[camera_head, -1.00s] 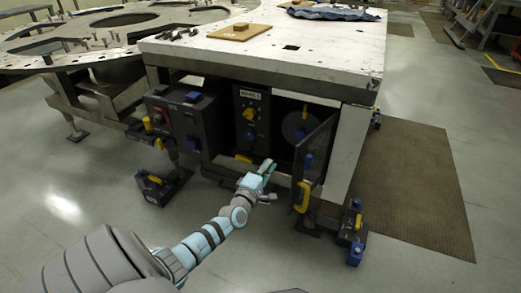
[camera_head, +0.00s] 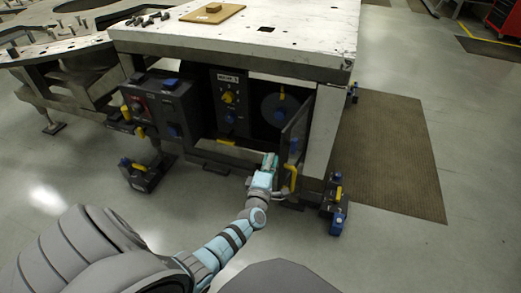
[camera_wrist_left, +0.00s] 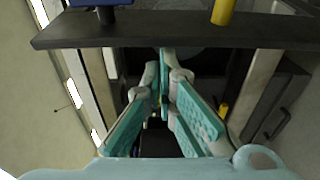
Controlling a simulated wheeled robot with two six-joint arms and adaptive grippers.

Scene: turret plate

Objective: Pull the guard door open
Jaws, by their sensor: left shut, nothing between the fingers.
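The guard door (camera_head: 295,135) is a dark panel on the right of the cabinet under the white table. It stands swung out from the cabinet front, with a yellow handle (camera_head: 293,178) low on its outer edge. The opening beside it shows a dark interior with a round grey disc (camera_head: 279,110). My left gripper (camera_head: 270,158) is shut and empty, just left of the door and in front of the opening. Whether it touches the door cannot be told. In the left wrist view its teal fingers (camera_wrist_left: 163,85) meet below a dark bar. My right gripper is not in view.
The white tabletop (camera_head: 290,38) overhangs the cabinet. A control panel with a yellow knob (camera_head: 228,97) is left of the opening. Black blocks with blue and yellow parts stand at the left (camera_head: 140,176) and right (camera_head: 336,205) feet. The floor in front is clear.

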